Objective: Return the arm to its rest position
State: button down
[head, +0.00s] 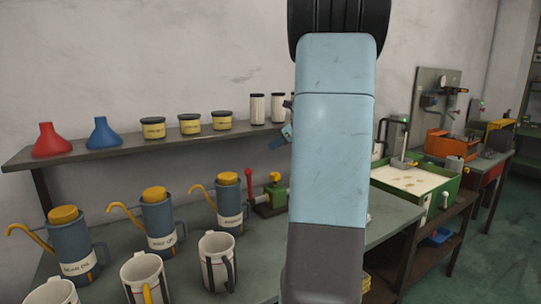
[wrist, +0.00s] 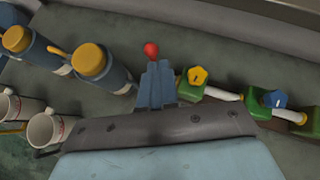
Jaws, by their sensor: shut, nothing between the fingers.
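My arm (head: 334,150) stands upright across the middle of the head view, light blue above a dark grey section, and hides part of the bench behind it. My gripper (wrist: 158,68) shows in the wrist view with its blue fingers together and nothing between them. Its fingertips appear just below a red knob (wrist: 151,50), over the bench; I cannot tell the gap between them. In the head view a small blue part sticks out left of the arm, and I cannot tell whether it is a finger.
The bench (head: 385,212) holds blue cans with yellow lids (head: 159,215), white mugs (head: 217,262) and a green fitting (head: 275,190). A wall shelf (head: 100,153) carries funnels (head: 103,133), yellow-labelled jars (head: 190,124) and pale canisters (head: 257,108). A green tray bench (head: 415,180) stands right; floor (head: 490,240) is clear beyond.

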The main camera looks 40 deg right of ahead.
jog(key=s+a+r+n+g, duration=0.1)
jog(key=s+a+n, duration=0.2)
jog(key=a+n, duration=0.3)
jog(key=s+a+r+n+g, duration=0.1)
jog(key=s+a+n+g, duration=0.2)
jog(key=a, duration=0.6)
jog(key=s+a+r+n, duration=0.1)
jog(key=s+a+n, duration=0.35)
jog(key=a, duration=0.25)
jog(key=s+a+f+n+h, duration=0.1)
jog(key=s+a+f+n, duration=0.1)
jog(key=s+a+n, duration=0.3)
jog(key=s+a+f+n+h, duration=0.2)
jog(key=s+a+n, duration=0.3)
jog(key=s+n, duration=0.7)
jog(key=shift+s+f+n, duration=0.15)
jog(key=shift+s+n, duration=0.05)
jog(key=shift+n, duration=0.25)
